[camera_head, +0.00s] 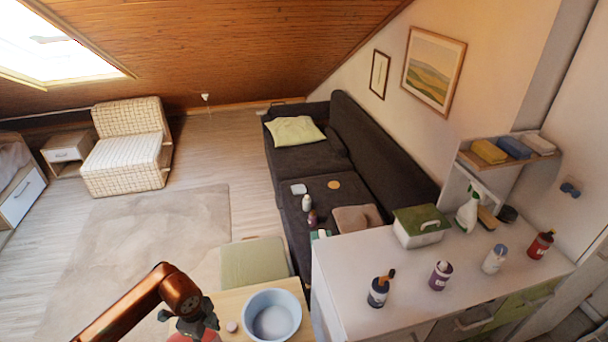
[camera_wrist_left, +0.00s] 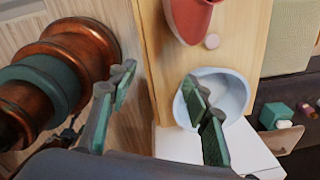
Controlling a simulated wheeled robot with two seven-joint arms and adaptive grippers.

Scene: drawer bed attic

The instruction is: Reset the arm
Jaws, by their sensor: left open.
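My left arm (camera_head: 125,308) comes in from the lower left in the head view, bent over the near end of a small wooden table. Its gripper (camera_head: 192,322) hangs at the bottom edge, left of a light blue bowl (camera_head: 272,318). In the left wrist view the two green-padded fingers (camera_wrist_left: 160,100) are spread wide with nothing between them. One finger overlaps the bowl (camera_wrist_left: 237,92) in that view; I cannot tell the gap. My right gripper is in neither view.
A red vessel (camera_wrist_left: 188,16) and a small pinkish round object (camera_head: 232,327) are beside the bowl on the wooden table (camera_head: 232,300). A white cabinet (camera_head: 345,270) with several bottles stands right. A green-seated chair (camera_head: 252,262) stands behind the table. Open floor lies left.

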